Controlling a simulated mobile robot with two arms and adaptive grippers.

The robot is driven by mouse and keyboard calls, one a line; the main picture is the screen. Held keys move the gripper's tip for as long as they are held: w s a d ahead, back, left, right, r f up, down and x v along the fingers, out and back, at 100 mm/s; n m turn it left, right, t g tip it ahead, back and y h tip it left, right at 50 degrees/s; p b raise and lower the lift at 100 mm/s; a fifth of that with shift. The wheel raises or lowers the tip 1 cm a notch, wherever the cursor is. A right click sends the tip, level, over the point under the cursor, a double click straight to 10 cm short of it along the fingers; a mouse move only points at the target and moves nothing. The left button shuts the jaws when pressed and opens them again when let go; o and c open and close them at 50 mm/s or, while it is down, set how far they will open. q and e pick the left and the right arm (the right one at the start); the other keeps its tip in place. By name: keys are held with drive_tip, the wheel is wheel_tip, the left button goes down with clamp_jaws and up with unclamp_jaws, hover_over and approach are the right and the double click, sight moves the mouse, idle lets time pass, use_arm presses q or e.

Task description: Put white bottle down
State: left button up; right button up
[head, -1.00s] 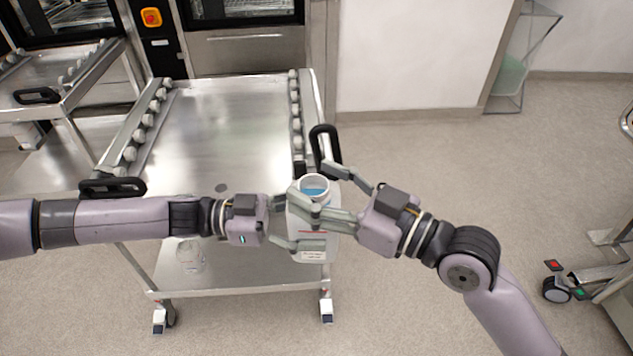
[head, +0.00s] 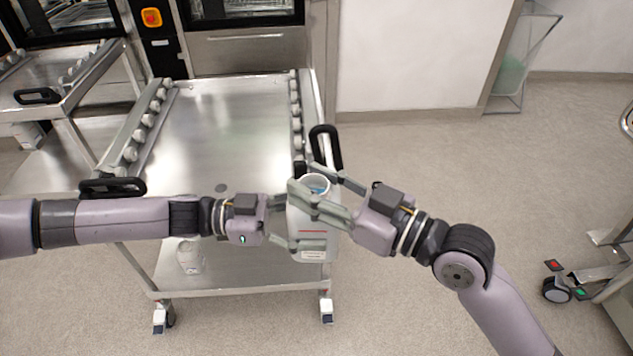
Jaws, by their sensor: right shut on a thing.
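A white bottle (head: 312,226) with an open round mouth and blue inside is held upright near the front right corner of the steel cart (head: 215,135). My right gripper (head: 306,178) is shut on its upper part, with fingers on both sides of the mouth. My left gripper (head: 286,222) is at the bottle's left side. Its fingers are spread apart, one low across the bottle's front; whether they touch it is unclear. Another white bottle (head: 190,255) stands on the cart's lower shelf (head: 235,265), partly hidden by my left arm.
The cart's top is bare between its roller rails (head: 296,115). Black handles (head: 112,187) stick out at its front corners. Another cart (head: 60,100) stands left, washers behind. Floor to the right is open, with a wheeled frame (head: 600,265) at the far right.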

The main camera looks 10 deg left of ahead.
use_arm(q)
drive_tip(key=shift+s+r, duration=0.15)
use_arm(e)
drive_tip(key=shift+w+d, duration=0.15)
drive_tip(key=shift+w, duration=0.05)
clamp_jaws()
use_arm(q)
drive_tip(key=o, duration=1.6)
drive_tip(key=shift+c, duration=0.2)
use_arm(e)
drive_tip(key=shift+r, duration=0.15)
use_arm(q)
drive_tip(key=o, duration=0.4)
drive_tip(key=shift+c, duration=0.2)
drive_tip(key=shift+a, duration=0.15)
use_arm(e)
drive_tip(key=shift+s, duration=0.1)
